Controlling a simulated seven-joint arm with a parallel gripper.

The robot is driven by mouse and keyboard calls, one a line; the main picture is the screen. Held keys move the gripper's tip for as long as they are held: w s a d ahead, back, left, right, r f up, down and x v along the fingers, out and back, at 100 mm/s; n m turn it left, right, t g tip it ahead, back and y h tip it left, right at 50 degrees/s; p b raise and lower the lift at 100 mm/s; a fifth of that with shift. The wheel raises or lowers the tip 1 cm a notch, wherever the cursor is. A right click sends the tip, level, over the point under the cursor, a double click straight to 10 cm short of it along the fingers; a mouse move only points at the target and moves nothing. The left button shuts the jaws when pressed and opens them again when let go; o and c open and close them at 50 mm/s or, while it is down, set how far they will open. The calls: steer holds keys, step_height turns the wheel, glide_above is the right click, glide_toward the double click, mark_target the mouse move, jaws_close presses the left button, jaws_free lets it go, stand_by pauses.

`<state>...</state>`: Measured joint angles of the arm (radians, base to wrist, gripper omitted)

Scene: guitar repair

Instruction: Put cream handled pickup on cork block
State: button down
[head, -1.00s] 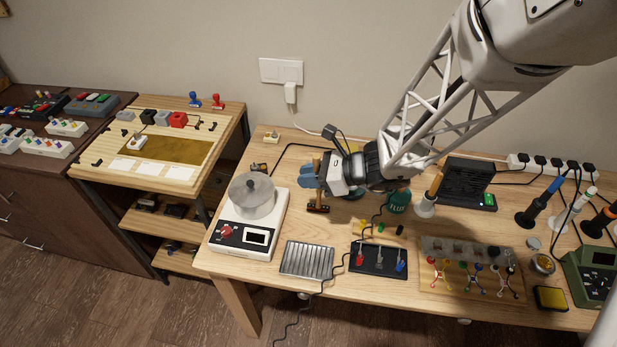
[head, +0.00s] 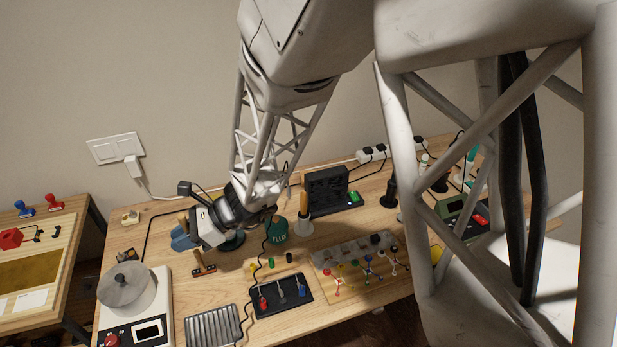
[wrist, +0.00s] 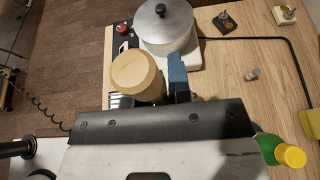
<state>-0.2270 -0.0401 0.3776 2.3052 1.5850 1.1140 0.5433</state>
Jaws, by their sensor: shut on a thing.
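My gripper (head: 188,240) has blue fingers and is shut on an upright wooden-handled tool (head: 203,270) with a dark, hammer-like head below. In the wrist view the round tan handle end (wrist: 137,75) is large beside a blue finger; whether the head touches the bench is unclear. A small cream piece with a knob, which looks like the cream handled pickup (head: 130,217), lies at the bench's back left corner, apart from my gripper. It also shows at the wrist view's top right (wrist: 287,14). I cannot pick out the cork block for certain.
A white scale (head: 152,331) with a metal pot (head: 127,287) stands left of my gripper. A dark handled piece (wrist: 227,22) lies behind the pot. A green flux jar (head: 277,230), a ribbed metal tray (head: 213,325) and a black tool stand (head: 280,296) are near. A black cable crosses behind.

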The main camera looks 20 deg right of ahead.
steer(key=w+d+f+m+t, duration=0.1)
steer(key=w+d+m+t, duration=0.15)
steer(key=w+d, duration=1.7)
steer(key=w+d+f, duration=0.1)
steer(key=w+d, duration=0.2)
steer(key=d, duration=0.4)
steer(key=w+d+f+m+t, duration=0.1)
steer(key=w+d, duration=0.3)
steer(key=d, duration=0.4)
steer(key=w+d+f+t+h, duration=0.1)
steer(key=w+d, duration=0.3)
steer(key=d, duration=0.3)
steer(key=shift+w+d+f+m, duration=0.15)
steer(key=shift+w+f+m, duration=0.05)
steer(key=shift+f+m, duration=0.15)
steer(key=shift+f, duration=0.15)
steer(key=shift+f, duration=3)
steer(key=shift+f, duration=0.1)
steer(key=shift+f, duration=1.75)
steer(key=shift+f, duration=0.15)
